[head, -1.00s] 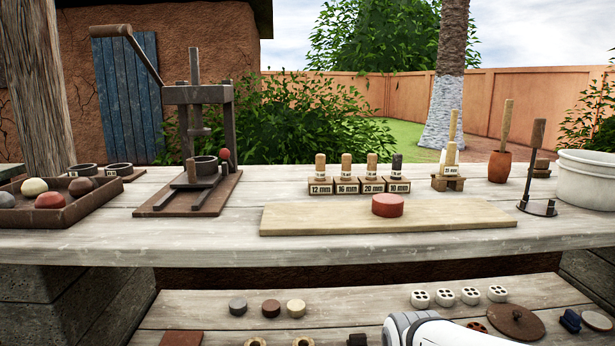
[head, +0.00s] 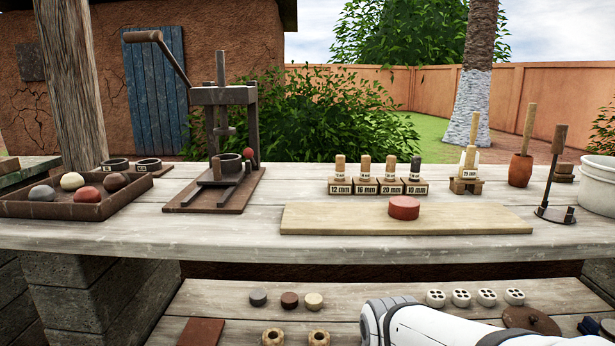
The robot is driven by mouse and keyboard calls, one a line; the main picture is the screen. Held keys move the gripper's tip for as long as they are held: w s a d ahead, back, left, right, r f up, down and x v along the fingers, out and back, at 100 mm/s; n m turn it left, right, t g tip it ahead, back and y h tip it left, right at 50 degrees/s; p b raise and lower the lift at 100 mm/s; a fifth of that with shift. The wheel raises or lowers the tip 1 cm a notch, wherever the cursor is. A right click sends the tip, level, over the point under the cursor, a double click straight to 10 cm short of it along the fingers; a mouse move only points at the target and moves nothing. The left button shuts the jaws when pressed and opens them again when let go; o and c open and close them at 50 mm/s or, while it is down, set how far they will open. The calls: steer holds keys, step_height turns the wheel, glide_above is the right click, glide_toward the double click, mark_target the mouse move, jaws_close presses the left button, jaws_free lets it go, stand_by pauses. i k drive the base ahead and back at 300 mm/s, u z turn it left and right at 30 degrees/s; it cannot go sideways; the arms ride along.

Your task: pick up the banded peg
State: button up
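Several upright pegs stand in a row of small labelled wooden blocks on the bench's upper top, behind a pale board. The left peg (head: 340,166), the second peg (head: 365,166) and the third peg (head: 391,166) are light wood with pale markings. The right peg (head: 415,168) is dark with a pale marking. The blocks' labels read 12, 16, 20 and 10 mm. I cannot tell for sure which peg is the banded one. My gripper is not in view; only a white part of my arm shows at the bottom, right of centre.
The pale board (head: 300,219) bears a red disc (head: 404,207). Right are a small stand (head: 466,186), a clay pot (head: 520,171), a dark upright tool (head: 557,165) and a white basin (head: 599,187). Left are a lever press (head: 222,95) and a tray of balls (head: 60,211). A lower shelf (head: 230,300) holds small parts.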

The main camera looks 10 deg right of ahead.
mark_target(364, 174)
steer(key=u, duration=1.9)
steer(key=k, duration=0.9)
steer(key=z, duration=1.7)
steer(key=i, duration=0.5)
steer(key=u, duration=0.05)
